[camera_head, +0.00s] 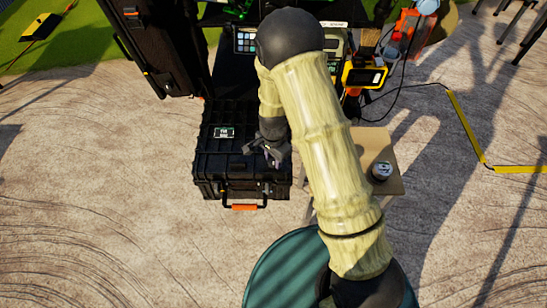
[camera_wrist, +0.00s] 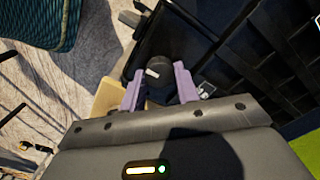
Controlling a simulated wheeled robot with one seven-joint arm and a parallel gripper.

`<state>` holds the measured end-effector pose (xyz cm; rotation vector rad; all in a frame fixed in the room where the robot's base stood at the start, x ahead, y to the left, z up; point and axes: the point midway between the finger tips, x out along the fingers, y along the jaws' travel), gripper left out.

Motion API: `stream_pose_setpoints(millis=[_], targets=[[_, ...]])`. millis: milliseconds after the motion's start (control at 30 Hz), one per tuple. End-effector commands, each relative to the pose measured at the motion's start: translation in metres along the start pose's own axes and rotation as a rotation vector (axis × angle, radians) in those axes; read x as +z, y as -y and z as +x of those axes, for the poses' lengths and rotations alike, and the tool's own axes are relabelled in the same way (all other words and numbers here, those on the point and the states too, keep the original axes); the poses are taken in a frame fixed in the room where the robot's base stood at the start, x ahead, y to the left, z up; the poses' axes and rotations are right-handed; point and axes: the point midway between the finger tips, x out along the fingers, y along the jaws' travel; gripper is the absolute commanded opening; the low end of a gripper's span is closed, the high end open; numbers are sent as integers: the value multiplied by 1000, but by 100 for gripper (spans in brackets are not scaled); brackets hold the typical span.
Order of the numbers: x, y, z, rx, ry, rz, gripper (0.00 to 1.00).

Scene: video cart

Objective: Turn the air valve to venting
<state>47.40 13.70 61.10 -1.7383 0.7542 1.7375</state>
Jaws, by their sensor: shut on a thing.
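The air valve appears as a round black knob (camera_wrist: 157,68) with a white mark, in the upper middle of the wrist view. My gripper (camera_wrist: 158,84) has its two purple fingers on either side of the knob and is shut on it. In the head view my gripper (camera_head: 264,156) is at the front right part of a black case (camera_head: 215,150). The valve cannot be made out there, and my arm covers the area to the right. I cannot read any label for the valve's positions.
The case has an orange front handle (camera_head: 244,207). A small tan table (camera_head: 372,147) with a can (camera_head: 382,171) stands to the right, partly behind my arm. A yellow device (camera_head: 364,77) is at the back. Open ground lies to the left.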

Motion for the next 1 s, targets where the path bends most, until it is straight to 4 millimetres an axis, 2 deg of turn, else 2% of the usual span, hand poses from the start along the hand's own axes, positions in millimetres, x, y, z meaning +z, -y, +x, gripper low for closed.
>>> stream_pose_setpoints(millis=[267, 467, 1000], targets=[[0, 0, -1, 1, 1, -38, 9], [0, -1, -2, 2, 2, -129, 9], [0, -1, -2, 2, 3, -593, 9]])
